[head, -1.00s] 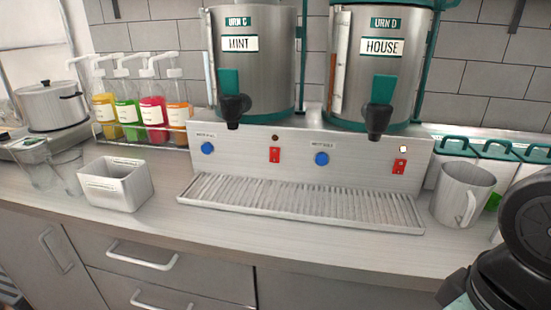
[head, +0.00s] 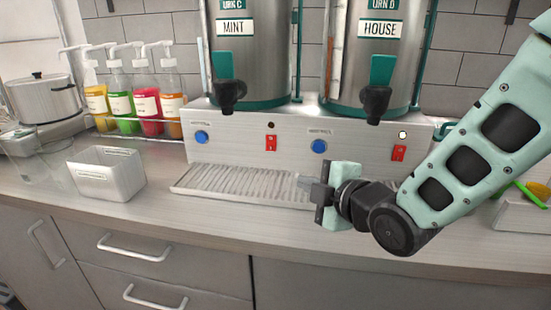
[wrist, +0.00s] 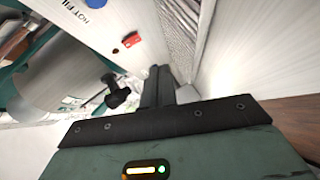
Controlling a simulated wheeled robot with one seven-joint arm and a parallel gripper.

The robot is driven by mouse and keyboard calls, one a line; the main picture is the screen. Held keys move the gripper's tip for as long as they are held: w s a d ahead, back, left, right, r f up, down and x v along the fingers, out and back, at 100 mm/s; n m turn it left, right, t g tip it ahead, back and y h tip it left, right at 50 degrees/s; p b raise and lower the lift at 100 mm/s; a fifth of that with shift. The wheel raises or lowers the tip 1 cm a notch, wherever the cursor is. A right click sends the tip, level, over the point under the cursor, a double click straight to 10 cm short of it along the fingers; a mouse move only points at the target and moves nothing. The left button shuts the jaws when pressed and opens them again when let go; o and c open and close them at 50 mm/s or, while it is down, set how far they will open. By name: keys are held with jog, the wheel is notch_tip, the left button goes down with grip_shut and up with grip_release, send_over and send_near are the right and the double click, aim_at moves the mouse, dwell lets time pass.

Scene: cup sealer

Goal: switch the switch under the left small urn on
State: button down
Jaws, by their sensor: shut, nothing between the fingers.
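The left urn, labelled MINT (head: 250,60), stands on a steel base. Below it on the base's front is a red switch (head: 270,143) with a dark indicator above it. The right urn, labelled HOUSE (head: 345,75), has its own red switch (head: 399,153) with a pale, lit-looking indicator above. My gripper (head: 304,183) is shut and empty, in front of the base over the right part of the drip tray, to the right of and lower than the left switch. In the wrist view the shut fingers (wrist: 160,88) point toward the panel, with one red switch (wrist: 131,39) ahead.
The ribbed drip tray (head: 210,182) runs along the base's foot. Blue knobs (head: 319,146) sit on the panel. Black taps (head: 229,94) overhang it. A steel bin (head: 108,176), syrup bottles (head: 120,103) and a pot (head: 48,98) stand left. The counter front is clear.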

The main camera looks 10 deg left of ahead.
jog(key=a+n+y, duration=0.1)
jog(key=w+a+r+n+t+y, duration=0.1)
jog(key=n, duration=0.1)
jog(key=shift+w, duration=0.1)
jog(key=p, duration=0.2)
send_near(267, 150)
jog(key=a, duration=0.4)
jog(key=shift+s+r, duration=0.2)
jog(key=shift+s, duration=0.05)
jog(key=w, duration=0.1)
jog(key=w+p, duration=0.1)
jog(key=w, duration=0.1)
jog(key=shift+w+a+f, duration=0.15)
jog(key=shift+w+f, duration=0.05)
jog(key=shift+f, duration=0.05)
jog(key=shift+w+f+p, duration=0.15)
jog(key=shift+w+p, duration=0.15)
jog(key=shift+w, duration=0.2)
jog(key=shift+f, duration=0.1)
